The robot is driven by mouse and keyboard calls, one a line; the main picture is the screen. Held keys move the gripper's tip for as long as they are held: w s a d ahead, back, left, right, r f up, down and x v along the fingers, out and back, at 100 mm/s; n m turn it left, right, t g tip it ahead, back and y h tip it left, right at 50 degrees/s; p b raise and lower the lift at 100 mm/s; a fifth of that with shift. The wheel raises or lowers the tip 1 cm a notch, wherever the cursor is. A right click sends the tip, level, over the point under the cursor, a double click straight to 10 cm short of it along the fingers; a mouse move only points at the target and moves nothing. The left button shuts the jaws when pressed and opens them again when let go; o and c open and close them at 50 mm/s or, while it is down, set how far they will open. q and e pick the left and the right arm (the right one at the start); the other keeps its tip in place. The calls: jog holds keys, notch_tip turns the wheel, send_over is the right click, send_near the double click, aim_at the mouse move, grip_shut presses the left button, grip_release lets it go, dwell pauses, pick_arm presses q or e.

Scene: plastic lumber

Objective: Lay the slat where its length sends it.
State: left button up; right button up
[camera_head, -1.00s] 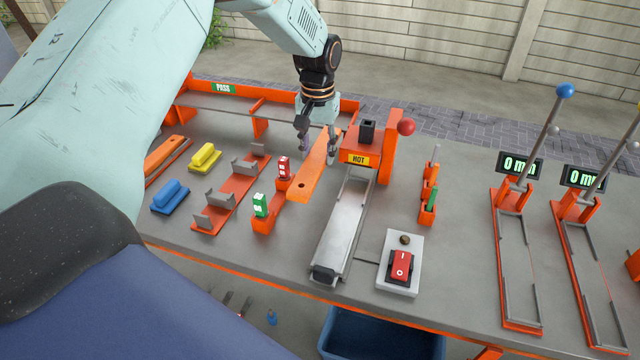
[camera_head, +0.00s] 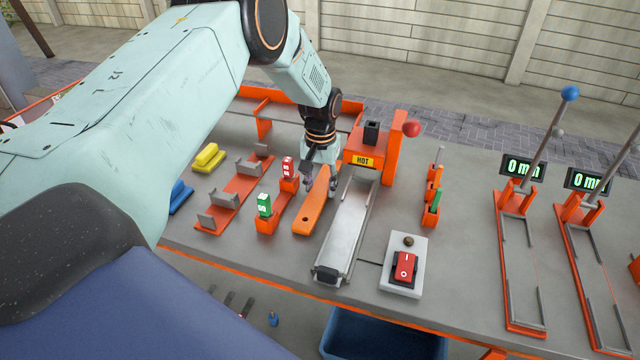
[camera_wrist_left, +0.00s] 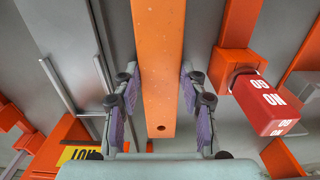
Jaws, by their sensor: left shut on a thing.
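The slat (camera_head: 312,208) is a flat orange bar with a hole near its front end. It is on or just above the bench, between the gauge with red and green blocks and the metal channel. My left gripper (camera_head: 320,190) is shut on the slat, one finger on each side, behind the hole end. In the left wrist view the slat (camera_wrist_left: 159,40) runs between the purple-padded fingers (camera_wrist_left: 160,92). Whether its underside touches the bench cannot be told. My right gripper is not in view.
The red block (camera_head: 288,167) and green block (camera_head: 264,205) stand left of the slat. The metal channel (camera_head: 345,230) under the HOT unit (camera_head: 362,160) is close on the right. A switch box (camera_head: 404,265) and two gauges with "0 mm" displays (camera_head: 523,167) stand farther right.

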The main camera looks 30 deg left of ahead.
pick_arm(q)
jog(key=shift+f, duration=0.1)
jog(key=o, duration=1.1)
jog(key=shift+d, duration=0.15)
jog(key=shift+o, duration=1.1)
